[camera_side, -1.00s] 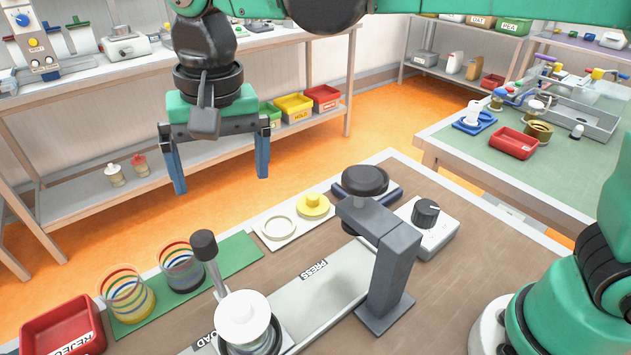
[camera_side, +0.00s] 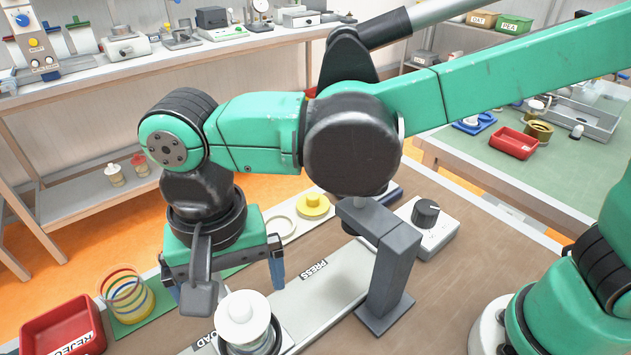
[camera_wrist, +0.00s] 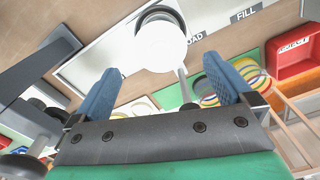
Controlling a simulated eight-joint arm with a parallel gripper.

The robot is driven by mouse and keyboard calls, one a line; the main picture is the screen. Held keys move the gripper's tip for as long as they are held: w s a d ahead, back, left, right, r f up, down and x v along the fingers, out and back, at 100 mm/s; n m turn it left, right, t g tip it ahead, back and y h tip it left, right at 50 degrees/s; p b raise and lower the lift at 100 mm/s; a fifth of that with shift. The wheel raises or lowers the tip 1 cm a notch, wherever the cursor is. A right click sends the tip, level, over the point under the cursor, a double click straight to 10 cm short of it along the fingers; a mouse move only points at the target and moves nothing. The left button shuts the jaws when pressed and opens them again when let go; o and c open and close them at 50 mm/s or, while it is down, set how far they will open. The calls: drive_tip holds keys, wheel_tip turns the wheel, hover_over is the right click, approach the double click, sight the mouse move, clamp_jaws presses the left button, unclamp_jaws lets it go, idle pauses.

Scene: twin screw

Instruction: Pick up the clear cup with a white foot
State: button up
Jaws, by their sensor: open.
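A round white piece with a knob on top (camera_side: 243,312) sits at the station marked LOAD. It also shows in the wrist view as a white disc (camera_wrist: 158,47). A clear body shows under it at its lower edge, but I cannot tell its foot. My gripper (camera_side: 229,283) is open and empty, pointing down just behind and above it. In the wrist view, the disc lies beyond the fingertips, roughly between them (camera_wrist: 163,68). A clear cup with coloured bands and a yellow foot (camera_side: 127,296) stands at the left on a green mat.
A red REJECT bin (camera_side: 62,325) lies at far left. A grey press post (camera_side: 388,265) stands right of my gripper, with a knob box (camera_side: 428,226) beyond. A yellow lid (camera_side: 313,206) and pale ring (camera_side: 280,227) lie behind. The PRESS rail (camera_side: 325,280) is clear.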

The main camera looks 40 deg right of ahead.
sight(245, 322)
wheel_tip(245, 322, down, 8)
drive_tip(key=shift+f, duration=0.1)
idle(0.4)
drive_tip(key=c, duration=1.2)
drive_tip(key=shift+o, duration=0.2)
